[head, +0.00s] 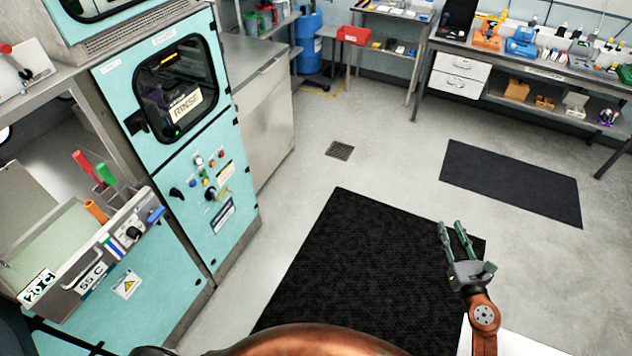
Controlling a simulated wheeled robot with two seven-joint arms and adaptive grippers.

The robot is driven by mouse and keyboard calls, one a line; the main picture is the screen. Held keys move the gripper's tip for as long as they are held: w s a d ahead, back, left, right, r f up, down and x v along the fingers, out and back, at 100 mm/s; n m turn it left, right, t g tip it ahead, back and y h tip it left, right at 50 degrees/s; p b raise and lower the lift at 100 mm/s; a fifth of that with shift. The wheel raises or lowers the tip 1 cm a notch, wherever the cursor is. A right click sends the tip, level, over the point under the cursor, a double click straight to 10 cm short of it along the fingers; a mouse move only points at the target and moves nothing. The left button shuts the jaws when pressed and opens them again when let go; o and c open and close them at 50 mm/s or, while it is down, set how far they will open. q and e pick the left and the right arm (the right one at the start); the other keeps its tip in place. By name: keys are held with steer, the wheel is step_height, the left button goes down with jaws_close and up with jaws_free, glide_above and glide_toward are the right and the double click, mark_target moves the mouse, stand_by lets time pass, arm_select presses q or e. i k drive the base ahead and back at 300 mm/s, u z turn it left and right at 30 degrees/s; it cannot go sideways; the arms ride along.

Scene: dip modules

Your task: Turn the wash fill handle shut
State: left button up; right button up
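A teal machine stands at the left, with a dark window labelled RINSE (180,90) and a control panel (212,190) of knobs and buttons below it. A lever with a red knob (6,49) is at the upper left edge. I cannot tell which of these is the wash fill handle. My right gripper (452,230) is empty, its fingers apart, over the floor at the right, far from the machine. My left gripper is out of view.
A black mat (350,260) covers the floor before the machine, and a second mat (510,182) lies farther right. A steel cabinet (262,110) adjoins the machine. The floor between is clear.

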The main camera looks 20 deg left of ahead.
mark_target(155, 215)
steer(key=k, duration=0.6)
steer(key=u, duration=2)
steer(key=i, duration=0.5)
steer(key=u, duration=0.05)
